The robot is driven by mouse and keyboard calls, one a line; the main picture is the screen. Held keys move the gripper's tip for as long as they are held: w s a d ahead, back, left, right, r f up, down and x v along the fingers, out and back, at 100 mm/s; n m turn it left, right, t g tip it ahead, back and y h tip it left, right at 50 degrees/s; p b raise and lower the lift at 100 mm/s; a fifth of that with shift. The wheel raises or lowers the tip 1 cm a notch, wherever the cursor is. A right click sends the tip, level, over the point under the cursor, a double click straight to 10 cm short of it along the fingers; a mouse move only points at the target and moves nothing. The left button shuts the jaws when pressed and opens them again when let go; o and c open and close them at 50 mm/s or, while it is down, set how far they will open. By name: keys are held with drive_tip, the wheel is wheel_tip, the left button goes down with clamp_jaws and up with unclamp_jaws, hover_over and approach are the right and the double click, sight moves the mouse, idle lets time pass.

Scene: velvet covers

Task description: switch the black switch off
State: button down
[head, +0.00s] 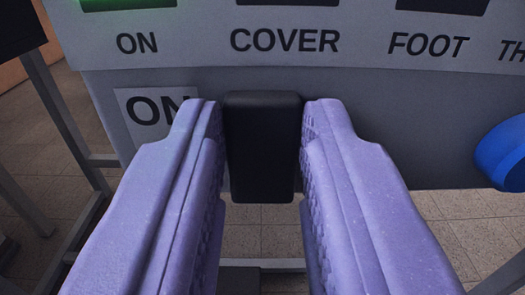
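The black switch (263,150) is a dark block with rounded corners on the grey panel (430,125), in the middle of the head view. My gripper (262,150) has two purple fingers, one on each side of the switch. Their textured inner faces meet its left and right sides with no clear gap, so it looks shut on the switch. A white label reading "ON" (150,108) is left of the switch, partly covered by the left finger. The panel just right of the switch is partly hidden by the right finger.
Above, a pale strip reads "ON", "COVER" and "FOOT"; a green lamp (125,4) is lit over "ON", and the windows over the other two are dark. A blue round part (503,152) sticks out at the right. Metal frame legs (62,125) stand over a tiled floor.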

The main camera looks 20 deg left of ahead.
drive_tip(key=shift+s+f+t, duration=0.1)
drive_tip(key=shift+f+t, duration=0.2)
drive_tip(key=shift+t, duration=0.1)
drive_tip(key=shift+f+t+y, duration=0.1)
drive_tip(key=shift+t+y, duration=0.2)
drive_tip(key=shift+t, duration=0.5)
drive_tip(key=c, duration=0.9)
unclamp_jaws()
drive_tip(key=p+v, duration=0.3)
drive_tip(key=v, duration=0.5)
